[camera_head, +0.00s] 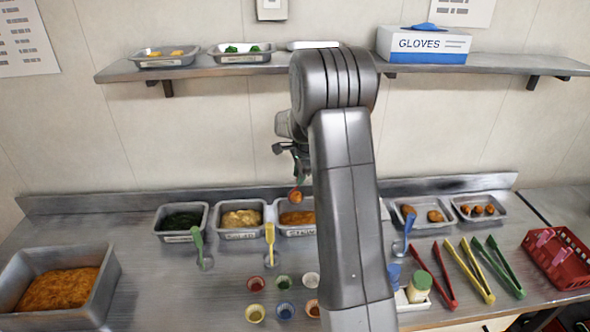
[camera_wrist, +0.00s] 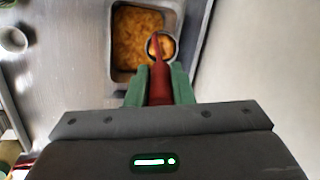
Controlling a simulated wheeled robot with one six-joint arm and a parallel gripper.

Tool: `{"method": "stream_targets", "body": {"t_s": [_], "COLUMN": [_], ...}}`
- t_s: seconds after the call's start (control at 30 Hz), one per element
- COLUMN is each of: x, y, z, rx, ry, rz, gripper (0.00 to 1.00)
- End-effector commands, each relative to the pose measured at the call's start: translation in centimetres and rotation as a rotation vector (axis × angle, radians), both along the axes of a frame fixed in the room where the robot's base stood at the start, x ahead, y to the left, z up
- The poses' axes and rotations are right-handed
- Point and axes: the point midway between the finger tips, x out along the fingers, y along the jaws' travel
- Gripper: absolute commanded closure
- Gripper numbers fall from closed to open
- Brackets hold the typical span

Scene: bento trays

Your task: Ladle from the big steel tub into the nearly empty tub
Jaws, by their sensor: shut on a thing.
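The big steel tub (camera_head: 100,298) stands at the front left of the counter in the head view, with orange-brown food (camera_head: 60,290) in it. A smaller steel tub (camera_head: 283,232) at the back, partly behind my arm, also holds orange food. My gripper (camera_head: 296,176) is shut on a red ladle (camera_wrist: 160,80), whose handle sits between the green fingers (camera_wrist: 160,88) in the wrist view. The ladle bowl holds orange food (camera_wrist: 166,46) and hangs in the air. In the wrist view it overlaps the right side of a tub (camera_wrist: 176,18) with orange food in it.
Two steel tubs, one with dark green food (camera_head: 181,219) and one with yellowish food (camera_head: 241,218), stand to the left. Small colored cups (camera_head: 284,283), tongs (camera_head: 477,270), and a red basket (camera_head: 560,258) occupy the counter. A shelf (camera_head: 215,69) runs along the wall behind.

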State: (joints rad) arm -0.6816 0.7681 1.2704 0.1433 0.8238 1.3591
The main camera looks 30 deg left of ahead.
Motion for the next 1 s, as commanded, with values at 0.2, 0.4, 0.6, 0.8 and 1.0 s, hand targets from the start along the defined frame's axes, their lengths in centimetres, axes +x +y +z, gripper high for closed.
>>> {"method": "stream_targets", "body": {"t_s": [0.2,0.4,0.6,0.8,1.0], "x": [-0.9,-1.0,-1.2,-1.5,-1.6], "y": [-1.9,-2.1,-2.4,-2.8,-3.1], "z": [-0.5,-1.1,-1.4,-1.7,-2.0], "rx": [0.129,0.16,0.191,0.222,0.251], "ry": [-0.073,-0.089,-0.106,-0.123,-0.139], "rz": [-0.006,-0.002,-0.003,-0.002,-0.003], "gripper": [1.0,1.0,1.0,1.0,1.0]}}
